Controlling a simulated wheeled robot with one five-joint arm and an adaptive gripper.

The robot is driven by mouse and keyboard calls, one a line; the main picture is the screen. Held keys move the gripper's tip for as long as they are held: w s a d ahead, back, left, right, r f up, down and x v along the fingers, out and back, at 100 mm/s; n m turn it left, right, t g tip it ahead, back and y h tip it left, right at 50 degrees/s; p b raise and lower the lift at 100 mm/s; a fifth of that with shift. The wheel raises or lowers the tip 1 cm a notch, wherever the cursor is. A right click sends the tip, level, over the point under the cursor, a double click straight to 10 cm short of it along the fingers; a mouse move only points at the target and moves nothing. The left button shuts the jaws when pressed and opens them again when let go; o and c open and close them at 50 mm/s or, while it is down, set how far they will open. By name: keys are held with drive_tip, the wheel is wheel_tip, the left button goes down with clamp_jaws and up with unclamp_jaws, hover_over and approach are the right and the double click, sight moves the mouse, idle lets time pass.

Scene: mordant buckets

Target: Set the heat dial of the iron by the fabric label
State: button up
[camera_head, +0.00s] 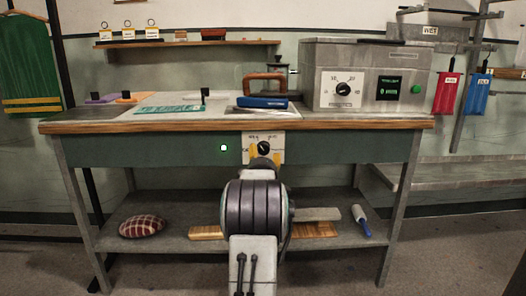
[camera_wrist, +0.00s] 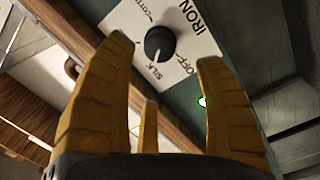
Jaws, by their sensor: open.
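The iron's heat dial (camera_head: 264,148) is a black round knob on a white panel (camera_head: 249,139) on the table's front edge. In the wrist view the dial (camera_wrist: 160,43) shows a pale mark pointing down-left, near the word SILK. The panel (camera_wrist: 124,19) there also reads IRON, OFF and part of another word. My gripper (camera_wrist: 164,52) is open, its yellow fingers on either side of the dial in that view; I cannot tell whether they touch it. The iron (camera_head: 264,101), blue with a brown handle, rests on the tabletop. A teal cloth (camera_head: 170,109) lies left of it; its lettering is unreadable.
A grey box (camera_head: 368,55) with its own black dial (camera_head: 343,89) stands at the tabletop's right. A green light (camera_head: 223,148) glows left of the iron panel. A checked cushion (camera_head: 143,226) lies on the lower shelf. Several white cards (camera_head: 127,34) stand on the wall shelf.

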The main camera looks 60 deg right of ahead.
sight(263, 150)
drive_tip(key=shift+m, duration=0.7)
drive_tip(key=shift+b+x, duration=0.6)
drive_tip(key=shift+x, duration=3.05)
drive_tip(key=shift+c, duration=0.2)
drive_tip(key=c, duration=1.1)
drive_tip(key=shift+c, duration=0.2)
